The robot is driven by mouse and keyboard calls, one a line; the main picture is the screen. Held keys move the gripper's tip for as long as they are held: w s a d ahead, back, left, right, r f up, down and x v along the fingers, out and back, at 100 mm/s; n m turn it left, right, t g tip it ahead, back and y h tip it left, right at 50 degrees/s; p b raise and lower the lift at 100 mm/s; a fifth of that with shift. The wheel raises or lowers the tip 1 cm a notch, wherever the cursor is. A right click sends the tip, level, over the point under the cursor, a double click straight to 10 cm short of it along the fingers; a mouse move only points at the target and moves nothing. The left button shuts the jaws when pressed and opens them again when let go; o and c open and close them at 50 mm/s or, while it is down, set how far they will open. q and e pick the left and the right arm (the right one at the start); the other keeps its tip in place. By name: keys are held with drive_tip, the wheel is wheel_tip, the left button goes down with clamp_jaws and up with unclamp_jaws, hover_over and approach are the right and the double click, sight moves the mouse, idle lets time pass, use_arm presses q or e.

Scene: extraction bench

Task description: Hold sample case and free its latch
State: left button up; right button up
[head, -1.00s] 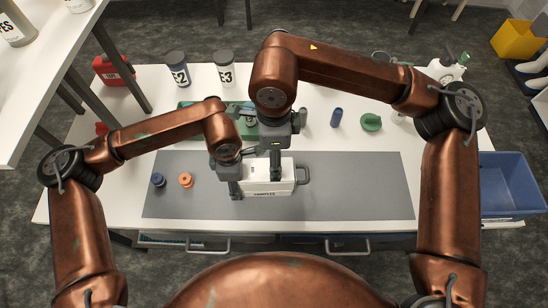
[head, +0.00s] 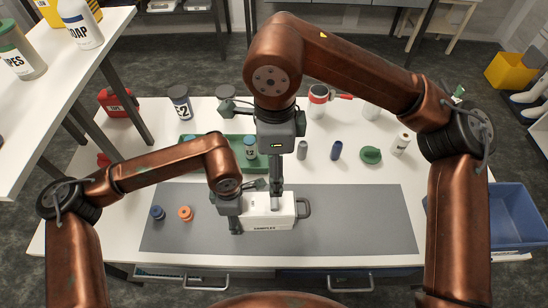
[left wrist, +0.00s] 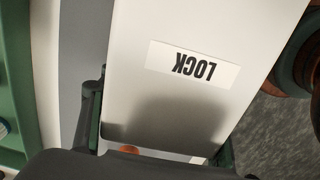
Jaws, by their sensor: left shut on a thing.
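The white sample case (head: 262,223) stands on the grey mat, with a dark handle (head: 304,208) at its right end and dark lettering on its front. My left gripper (head: 236,214) is shut on the case's left end. In the left wrist view, the case (left wrist: 190,100) fills the middle with an upside-down "LOCK" label (left wrist: 193,64), and finger parts show on both sides. My right gripper (head: 276,188) points down at the case's back top edge. Whether it touches, and its finger opening, cannot be told. The latch is not clearly visible.
A blue cap (head: 158,212) and an orange spool-like piece (head: 185,213) lie left of the case. A green tray (head: 233,141) with a bottle stands behind. Small bottles and a green item (head: 370,155) stand behind right. The mat (head: 360,220) is clear right of the case.

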use_arm(q)
drive_tip(key=o, duration=1.1)
drive_tip(key=shift+s+a+f, duration=0.1)
drive_tip(key=shift+f, duration=0.15)
drive_tip(key=o, duration=0.5)
drive_tip(key=shift+r, duration=0.15)
